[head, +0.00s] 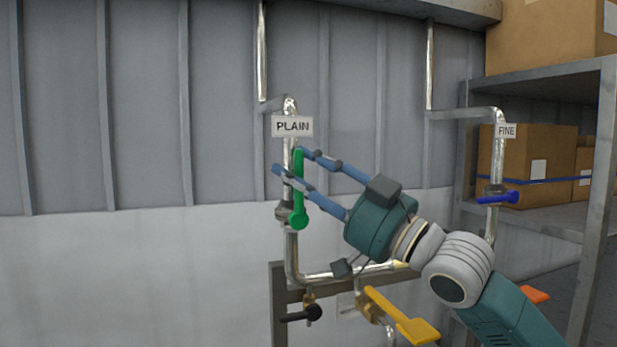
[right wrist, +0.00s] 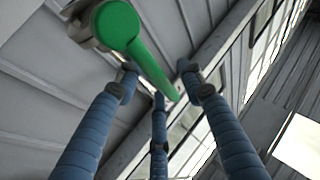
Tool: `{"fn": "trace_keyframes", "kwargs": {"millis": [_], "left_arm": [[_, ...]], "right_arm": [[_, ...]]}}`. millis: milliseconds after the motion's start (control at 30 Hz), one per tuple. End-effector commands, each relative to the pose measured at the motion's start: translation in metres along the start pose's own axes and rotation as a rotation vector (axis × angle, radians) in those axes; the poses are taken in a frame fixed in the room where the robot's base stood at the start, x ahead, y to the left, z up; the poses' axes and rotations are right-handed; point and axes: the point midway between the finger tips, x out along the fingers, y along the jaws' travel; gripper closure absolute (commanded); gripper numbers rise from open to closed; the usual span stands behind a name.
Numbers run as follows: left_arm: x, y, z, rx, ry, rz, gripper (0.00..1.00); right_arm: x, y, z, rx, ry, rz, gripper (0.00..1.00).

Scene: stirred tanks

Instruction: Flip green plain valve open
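The green valve handle (head: 299,185) stands upright along the shiny vertical pipe under the PLAIN sign (head: 292,126). Its round hub is at the bottom, by the valve body (head: 282,212). My right gripper (head: 288,160) reaches in from the right, its blue fingers on either side of the handle's upper part. In the right wrist view the green handle (right wrist: 150,62) runs from its hub at the top left down among the three spread fingers. They look open, not closed on it; contact is unclear. My left gripper is not in view.
A blue handle (head: 498,198) sits on the pipe under the FINE sign (head: 506,131) at right. Below are a black handle (head: 302,314), a yellow handle (head: 402,315) and an orange piece (head: 535,294). A shelf (head: 540,78) with cardboard boxes (head: 540,152) stands at right.

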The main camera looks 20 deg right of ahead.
Motion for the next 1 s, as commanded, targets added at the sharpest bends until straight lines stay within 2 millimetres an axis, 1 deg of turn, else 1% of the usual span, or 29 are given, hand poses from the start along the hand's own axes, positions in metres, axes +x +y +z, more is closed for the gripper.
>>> {"fn": "trace_keyframes", "kwargs": {"millis": [67, 167, 400, 533, 733, 1000], "left_arm": [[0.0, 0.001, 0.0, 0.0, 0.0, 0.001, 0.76], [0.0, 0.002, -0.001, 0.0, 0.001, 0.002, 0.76], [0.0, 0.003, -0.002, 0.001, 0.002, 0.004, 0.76], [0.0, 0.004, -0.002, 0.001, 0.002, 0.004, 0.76], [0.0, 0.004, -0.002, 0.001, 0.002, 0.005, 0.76], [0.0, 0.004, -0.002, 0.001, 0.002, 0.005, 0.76]], "right_arm": [[-0.005, 0.001, 0.001, 0.0, -0.001, 0.001, 0.61], [-0.018, 0.002, 0.002, -0.001, -0.002, 0.003, 0.61], [-0.069, 0.002, 0.004, -0.002, -0.008, 0.005, 0.61], [-0.091, 0.0, 0.003, -0.003, -0.008, 0.002, 0.61], [-0.109, 0.002, 0.002, -0.001, -0.003, 0.005, 0.61], [-0.118, 0.0, 0.001, -0.001, -0.001, 0.0, 0.61]]}}
